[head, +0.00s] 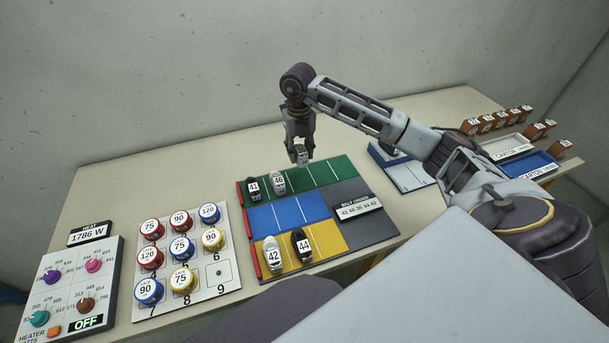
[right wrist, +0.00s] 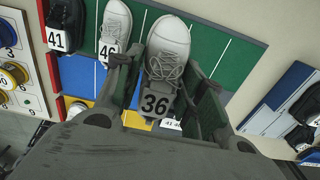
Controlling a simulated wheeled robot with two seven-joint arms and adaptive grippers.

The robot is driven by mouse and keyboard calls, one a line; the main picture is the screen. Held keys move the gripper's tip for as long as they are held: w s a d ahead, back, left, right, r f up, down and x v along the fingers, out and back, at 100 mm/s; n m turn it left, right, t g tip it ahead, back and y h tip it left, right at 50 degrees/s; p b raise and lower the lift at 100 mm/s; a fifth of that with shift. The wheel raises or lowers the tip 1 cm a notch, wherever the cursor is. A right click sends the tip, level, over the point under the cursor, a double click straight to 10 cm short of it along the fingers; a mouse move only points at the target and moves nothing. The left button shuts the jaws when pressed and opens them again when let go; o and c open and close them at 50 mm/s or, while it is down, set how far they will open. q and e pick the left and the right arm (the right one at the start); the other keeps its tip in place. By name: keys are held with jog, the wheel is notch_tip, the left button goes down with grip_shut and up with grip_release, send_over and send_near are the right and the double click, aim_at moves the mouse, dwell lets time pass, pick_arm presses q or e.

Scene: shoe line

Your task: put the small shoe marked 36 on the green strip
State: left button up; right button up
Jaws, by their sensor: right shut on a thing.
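The shoe marked 36 (right wrist: 168,48) is light grey with laces. It is between the fingers of my right gripper (head: 300,140), toe pointing away in the right wrist view. In the head view the shoe (head: 302,158) hangs over or rests on the green strip (head: 325,172); I cannot tell if it touches. It is just right of the grey shoe marked 46 (head: 278,183), with the black shoe marked 41 (head: 254,188) at the strip's left end. Thin white lines divide the strip. My left gripper is not in view.
The blue strip (head: 290,212) is empty. The yellow strip (head: 325,236) holds white shoe 42 (head: 272,256) and black shoe 44 (head: 301,245). A belt order sign (head: 361,208) lies right of them. The numbered-disc board (head: 213,293) and heater panel (head: 65,275) stand left.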

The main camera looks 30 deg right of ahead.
jog(key=shift+s+d, duration=0.1)
jog(key=shift+d, duration=0.05)
jog(key=shift+s+r, duration=0.1)
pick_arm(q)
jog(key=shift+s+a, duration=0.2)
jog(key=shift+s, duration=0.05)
pick_arm(e)
jog(key=shift+f, duration=0.2)
notch_tip(320, 180, down, 6)
jog(key=shift+r, duration=0.1)
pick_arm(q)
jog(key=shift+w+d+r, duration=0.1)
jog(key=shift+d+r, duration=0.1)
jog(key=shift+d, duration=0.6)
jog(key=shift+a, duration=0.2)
